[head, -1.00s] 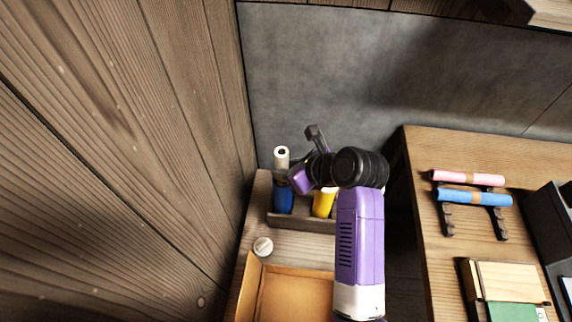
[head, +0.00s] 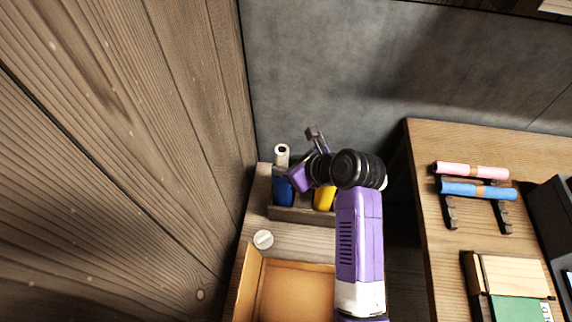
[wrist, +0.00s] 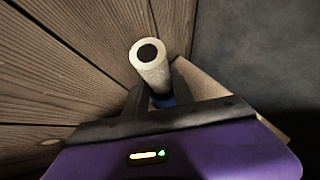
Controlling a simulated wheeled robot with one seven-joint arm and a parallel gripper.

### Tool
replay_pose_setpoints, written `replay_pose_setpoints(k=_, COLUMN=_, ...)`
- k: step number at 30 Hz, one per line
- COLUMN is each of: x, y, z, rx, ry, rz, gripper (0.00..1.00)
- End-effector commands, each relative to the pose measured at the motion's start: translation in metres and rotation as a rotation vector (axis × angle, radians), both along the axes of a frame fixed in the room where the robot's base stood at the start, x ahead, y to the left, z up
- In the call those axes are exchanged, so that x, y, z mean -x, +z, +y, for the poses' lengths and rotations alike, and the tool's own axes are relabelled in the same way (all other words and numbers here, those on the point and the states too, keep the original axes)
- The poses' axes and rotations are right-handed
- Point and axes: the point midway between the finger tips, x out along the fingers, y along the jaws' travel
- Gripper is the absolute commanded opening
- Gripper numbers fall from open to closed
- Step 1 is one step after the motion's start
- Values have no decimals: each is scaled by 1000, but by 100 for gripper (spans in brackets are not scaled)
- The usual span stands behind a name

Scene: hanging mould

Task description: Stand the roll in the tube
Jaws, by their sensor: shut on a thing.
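The pale, speckled roll (head: 282,154) stands upright with its dark hollow end facing up. It also shows in the wrist view (wrist: 151,66). The blue tube (head: 284,190) is directly below it. The roll lines up with the tube's mouth, but I cannot tell how far its lower end is inside. My gripper (wrist: 157,93) is shut on the roll, with a dark finger on each side of it. In the head view my purple hand reaches in from the right and hides part of the roll and tube.
A yellow tube (head: 324,198) stands beside the blue one in a wooden rack (head: 302,215). A wooden wall (head: 150,130) is close on the left. A round white lid-like thing (head: 263,239) and an open box (head: 295,290) lie in front. Pink (head: 470,170) and blue rolls (head: 478,190) rest at right.

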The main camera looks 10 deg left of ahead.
Motion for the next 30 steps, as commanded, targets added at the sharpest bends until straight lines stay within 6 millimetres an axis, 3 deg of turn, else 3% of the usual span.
replay_pose_setpoints(k=1, x=8, y=-23, z=-8, rx=31, ry=2, rz=37, gripper=0)
replay_pose_setpoints(k=2, x=8, y=-23, z=-8, rx=31, ry=2, rz=37, gripper=0)
replay_pose_setpoints(k=3, x=8, y=-23, z=-8, rx=31, ry=2, rz=37, gripper=32)
replay_pose_setpoints(k=7, x=8, y=-24, z=-8, rx=31, ry=2, rz=37, gripper=55)
replay_pose_setpoints(k=18, x=10, y=-19, z=-12, rx=29, ry=1, rz=36, gripper=55)
replay_pose_setpoints(k=30, x=31, y=37, z=-40, rx=8, ry=-3, rz=6, gripper=55)
